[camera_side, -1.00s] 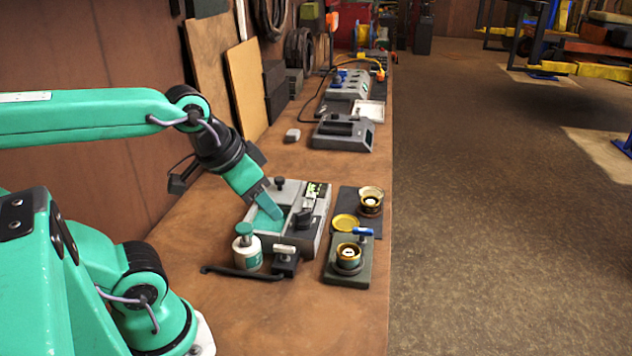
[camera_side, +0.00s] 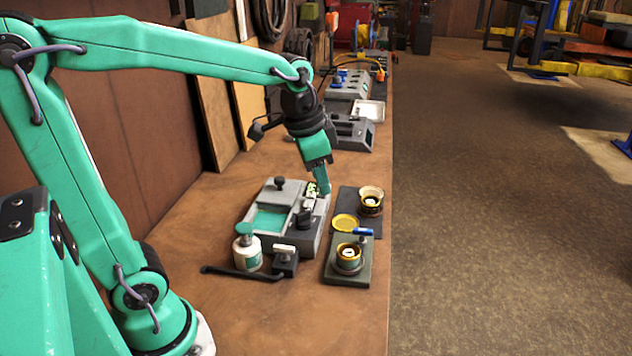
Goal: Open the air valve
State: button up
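My gripper (camera_side: 322,186) points down over the far right end of a grey control box (camera_side: 315,228). Its fingers look like one narrow teal shape, so I cannot tell whether they are apart or touch the box. A small black block with a pale lever (camera_side: 284,249) stands in front of the box. A blue handle (camera_side: 362,232) sits by a brass-coloured cup (camera_side: 348,255) on a dark green plate (camera_side: 338,277). I cannot tell for sure which of these is the air valve. My gripper is apart from both handles.
A dark plate with a second cup (camera_side: 370,200) and a yellow lid (camera_side: 345,222) is to the right. The bench front (camera_side: 230,315) is bare.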

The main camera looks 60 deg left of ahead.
jog(key=w+a+f+m+g, duration=0.15)
jog(key=w+f, duration=0.25)
jog(key=w, duration=0.4)
jog(key=m+g, duration=0.2)
jog(key=m, duration=0.2)
send_over(363, 229)
jog(key=shift+n, duration=0.25)
notch_tip(363, 229, down, 8)
jog(key=shift+r, duration=0.1)
jog(key=shift+f, duration=4)
jog(key=shift+c, duration=0.2)
grip_shut()
